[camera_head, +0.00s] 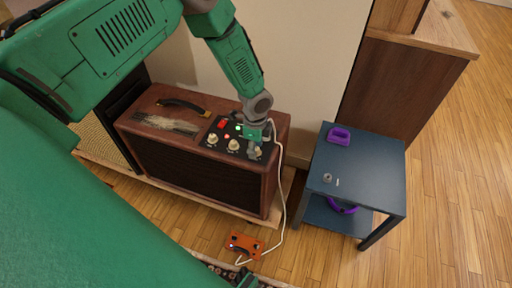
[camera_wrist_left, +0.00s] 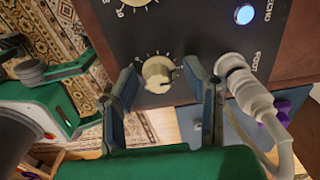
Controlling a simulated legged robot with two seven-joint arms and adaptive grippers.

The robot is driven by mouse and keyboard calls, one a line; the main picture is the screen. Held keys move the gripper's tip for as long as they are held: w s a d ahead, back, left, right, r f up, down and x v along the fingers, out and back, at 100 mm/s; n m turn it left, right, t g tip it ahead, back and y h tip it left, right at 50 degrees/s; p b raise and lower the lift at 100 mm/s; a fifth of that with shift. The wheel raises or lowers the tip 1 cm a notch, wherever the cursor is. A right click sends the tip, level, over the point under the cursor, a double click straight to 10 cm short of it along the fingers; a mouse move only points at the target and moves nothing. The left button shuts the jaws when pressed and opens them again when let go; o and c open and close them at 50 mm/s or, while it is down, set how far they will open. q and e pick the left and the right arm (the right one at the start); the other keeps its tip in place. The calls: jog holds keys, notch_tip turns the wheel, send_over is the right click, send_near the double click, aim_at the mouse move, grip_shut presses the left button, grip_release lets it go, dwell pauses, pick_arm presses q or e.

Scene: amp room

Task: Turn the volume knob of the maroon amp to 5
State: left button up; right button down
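The maroon amp (camera_head: 190,165) stands on a low wooden platform, its dark control panel (camera_head: 232,138) facing up. My left gripper (camera_head: 255,146) is over the right end of the panel. In the left wrist view, my left gripper (camera_wrist_left: 160,80) is open, one finger on each side of a cream knob (camera_wrist_left: 158,74) with a numbered dial. Gaps show between knob and fingers. The knob's exact setting and its label are not readable. Another knob (camera_wrist_left: 136,2) is cut off at the top edge. A dark green part at the bottom edge looks like my right gripper (camera_head: 246,279); its fingers are unclear.
A white cable plug (camera_wrist_left: 245,88) sits in the panel close beside the right finger. The cable (camera_head: 281,190) runs down to an orange pedal (camera_head: 245,246) on the floor. A dark blue side table (camera_head: 375,175) with small items stands right of the amp.

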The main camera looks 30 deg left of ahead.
pick_arm(q)
notch_tip(320, 180, up, 12)
dwell(0.5)
jog(key=shift+f, duration=0.1)
jog(key=s+d+f+n+h, duration=0.1)
jog(key=s+d+f+n, duration=0.35)
jog(key=s, duration=0.35)
jog(key=s+d+f+n+h, duration=0.1)
jog(key=s+d+f+n, duration=0.2)
jog(key=s+f, duration=0.35)
jog(key=s+a+r+n+y, duration=0.1)
jog(key=s+n, duration=0.2)
jog(key=s, duration=0.5)
jog(key=s+a+r+n+y, duration=0.1)
jog(key=s+a+n, duration=0.1)
jog(key=s+n, duration=0.2)
jog(key=s, duration=0.3)
jog(key=shift+s+a+t, duration=0.3)
jog(key=shift+s, duration=0.05)
